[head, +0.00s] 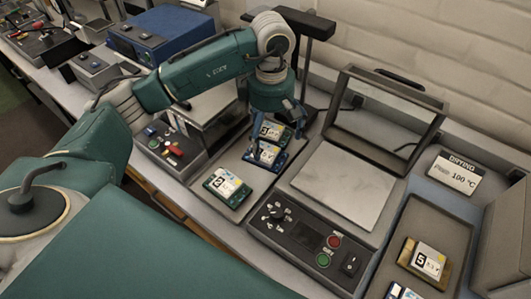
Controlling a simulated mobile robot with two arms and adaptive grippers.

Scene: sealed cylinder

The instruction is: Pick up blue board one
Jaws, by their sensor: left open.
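My left gripper (279,134) points down over the far end of a grey tray. It is open, with its fingers around or just above two boards there, and I cannot tell if they touch. The nearer one, a blue-edged board (266,155), has a white label whose number is hard to read. Another board (269,131) with a white label lies just behind it, partly hidden by the gripper. A green board (227,187) with a label reading 2 lies nearer in the same tray. My right gripper is not in view.
A heating device with an open lid (387,117), a flat plate (345,185) and a control panel (305,238) stands right of the tray. A right-hand tray holds a yellowish board (422,262) marked 5. A drying sign (458,172) stands behind it. A dark stand (317,75) rises behind the gripper.

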